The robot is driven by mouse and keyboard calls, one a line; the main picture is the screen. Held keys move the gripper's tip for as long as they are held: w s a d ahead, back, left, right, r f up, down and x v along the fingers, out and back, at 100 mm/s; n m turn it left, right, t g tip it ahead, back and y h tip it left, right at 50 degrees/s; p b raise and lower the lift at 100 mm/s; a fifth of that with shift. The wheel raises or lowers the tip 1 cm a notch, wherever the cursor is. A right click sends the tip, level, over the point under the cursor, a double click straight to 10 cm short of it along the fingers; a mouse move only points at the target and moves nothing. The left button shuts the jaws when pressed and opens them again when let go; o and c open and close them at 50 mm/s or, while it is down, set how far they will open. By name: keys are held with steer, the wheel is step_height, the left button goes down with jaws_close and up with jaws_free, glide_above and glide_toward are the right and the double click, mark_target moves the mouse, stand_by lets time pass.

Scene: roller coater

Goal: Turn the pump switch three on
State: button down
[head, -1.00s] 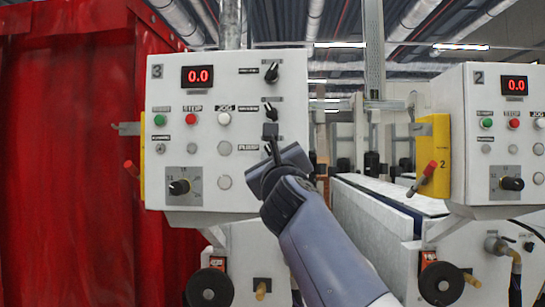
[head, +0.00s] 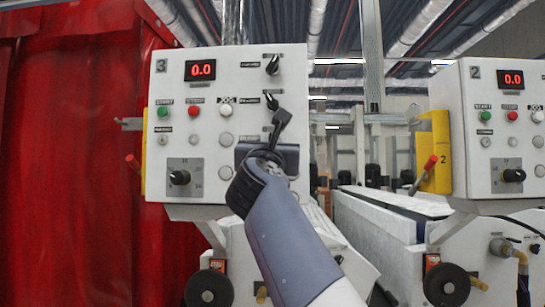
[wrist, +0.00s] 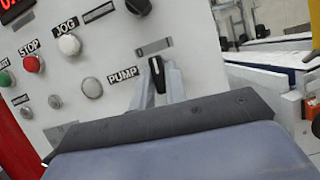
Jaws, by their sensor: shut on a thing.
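Panel three (head: 228,90) is a white control box with a red 0.0 display. The pump switch (wrist: 157,72) is a black knob with a pale line, right of the PUMP label (wrist: 122,75) in the wrist view. It stands roughly upright there. My gripper (wrist: 158,84) has its grey fingers on both sides of the knob and is shut on it. The knob itself is hard to make out there.
Two more black knobs sit above on panel three, the upper (head: 272,65) and the middle one (head: 271,100). Green, red and white buttons lie left. Panel two (head: 465,130) stands right. A red curtain (head: 70,150) hangs left.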

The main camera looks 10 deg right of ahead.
steer(key=m+g+h, duration=0.1)
steer(key=m, duration=0.2)
steer(key=m+g+h, duration=0.1)
steer(key=m+h, duration=0.1)
steer(key=m, duration=0.2)
steer(key=shift+w+a, duration=0.1)
steer(key=shift+a, duration=0.1)
steer(key=shift+m+g, duration=0.3)
steer(key=shift+m, duration=0.2)
steer(key=c, duration=1.4)
jaws_free()
steer(key=shift+c, duration=0.2)
steer(key=b+v, duration=0.4)
steer(key=v, duration=0.7)
steer(key=shift+b, duration=0.35)
